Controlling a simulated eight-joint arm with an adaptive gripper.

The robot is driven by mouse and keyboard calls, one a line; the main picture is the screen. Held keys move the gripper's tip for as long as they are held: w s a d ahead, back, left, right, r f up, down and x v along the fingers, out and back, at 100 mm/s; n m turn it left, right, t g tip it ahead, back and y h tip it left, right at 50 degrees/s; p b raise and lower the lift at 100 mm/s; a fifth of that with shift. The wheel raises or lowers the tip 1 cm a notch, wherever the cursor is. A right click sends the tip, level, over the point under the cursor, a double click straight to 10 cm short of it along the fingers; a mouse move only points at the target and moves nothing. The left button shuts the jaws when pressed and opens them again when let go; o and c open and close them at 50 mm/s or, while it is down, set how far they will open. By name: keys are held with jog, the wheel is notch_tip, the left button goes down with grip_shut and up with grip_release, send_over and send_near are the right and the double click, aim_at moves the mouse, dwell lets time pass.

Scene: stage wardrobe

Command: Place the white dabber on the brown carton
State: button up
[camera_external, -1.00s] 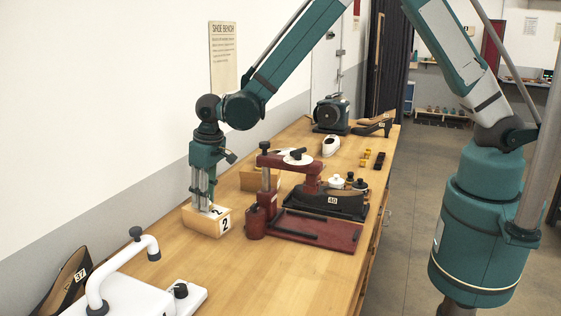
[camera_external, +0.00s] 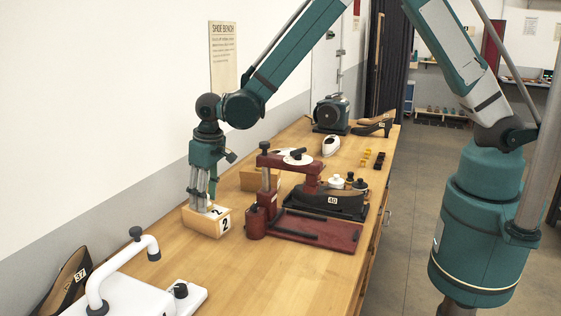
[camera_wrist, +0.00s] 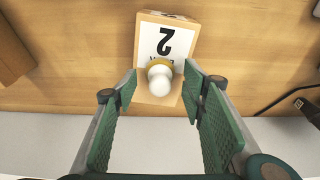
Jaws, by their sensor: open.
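The brown carton (camera_external: 203,222) with a "2" label stands on the bench near the wall. It also shows in the wrist view (camera_wrist: 150,40), with its label upside down. The white dabber (camera_wrist: 161,79), with a round white end and a yellowish collar, is over the carton's top in the wrist view and appears to rest on it. My gripper (camera_external: 203,207) is at the carton in the external view. In the wrist view my gripper (camera_wrist: 159,92) is open, its green pads on either side of the dabber with gaps. The dabber is hard to make out in the external view.
A dark red press stand (camera_external: 316,232) is right of the carton, holding a shoe (camera_external: 325,202) tagged 40. Another brown carton (camera_external: 251,181) is behind. Small pots (camera_external: 336,180) stand farther right. Bare bench lies in front.

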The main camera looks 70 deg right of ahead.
aim_at(211, 205)
notch_tip(211, 205, up, 12)
jog(key=s, duration=0.1)
jog(key=shift+s+f+b, duration=0.2)
jog(key=shift+s+b, duration=0.15)
jog(key=shift+s, duration=0.05)
dwell(0.8)
jog(key=s+d+r+t, duration=0.2)
jog(key=s+d+r, duration=1.2)
jog(key=s+r, duration=0.4)
jog(key=s+d+t, duration=0.1)
jog(key=s+d, duration=0.4)
jog(key=s, duration=0.6)
jog(key=s+d+t, duration=0.2)
jog(key=s+d, duration=0.3)
jog(key=s, duration=0.6)
jog(key=shift+s+r, duration=0.2)
jog(key=shift+r, duration=0.05)
